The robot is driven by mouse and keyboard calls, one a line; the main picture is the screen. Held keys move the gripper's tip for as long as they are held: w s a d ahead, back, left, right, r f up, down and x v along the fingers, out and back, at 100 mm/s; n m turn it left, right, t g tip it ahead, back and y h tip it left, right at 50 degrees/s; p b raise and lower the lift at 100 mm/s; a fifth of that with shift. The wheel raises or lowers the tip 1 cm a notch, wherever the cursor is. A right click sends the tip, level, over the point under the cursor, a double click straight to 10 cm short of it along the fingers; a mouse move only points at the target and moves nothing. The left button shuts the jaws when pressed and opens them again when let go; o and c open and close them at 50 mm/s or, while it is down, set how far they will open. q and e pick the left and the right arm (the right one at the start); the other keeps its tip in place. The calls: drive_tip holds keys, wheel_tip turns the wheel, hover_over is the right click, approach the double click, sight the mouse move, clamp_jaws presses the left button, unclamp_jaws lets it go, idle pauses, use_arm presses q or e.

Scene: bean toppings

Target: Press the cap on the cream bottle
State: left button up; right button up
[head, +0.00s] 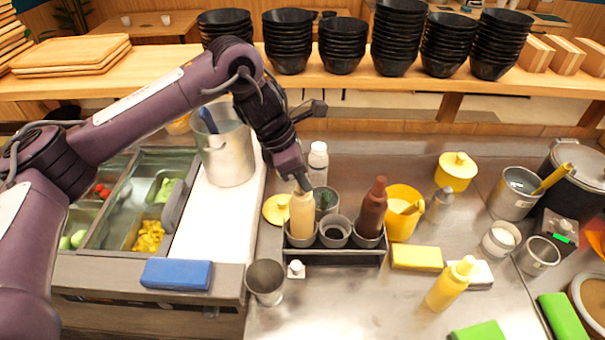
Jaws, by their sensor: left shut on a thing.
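The cream bottle (302,219) stands upright in the left slot of a dark rack (333,258). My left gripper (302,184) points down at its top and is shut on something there. The gripper covers the bottle's top, so I cannot tell whether it holds a cap or the bottle's neck. A small white piece that looks like a cap (296,268) is in front of the rack at its left end. My right gripper is not in view.
A brown bottle (373,207) and grey cups share the rack. A white bottle (318,162) stands behind it. A metal cup (265,282) is front left, and a yellow bottle (450,285) front right. The counter in front of the rack is mostly clear.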

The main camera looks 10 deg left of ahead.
use_arm(q)
drive_tip(key=shift+f+b, duration=0.3)
drive_tip(key=shift+f, duration=0.05)
idle(0.3)
drive_tip(key=o, duration=1.2)
drive_tip(key=shift+o, duration=0.2)
drive_tip(key=shift+r, duration=0.1)
drive_tip(key=shift+r+p, duration=2.85)
drive_tip(key=shift+r, duration=0.4)
clamp_jaws()
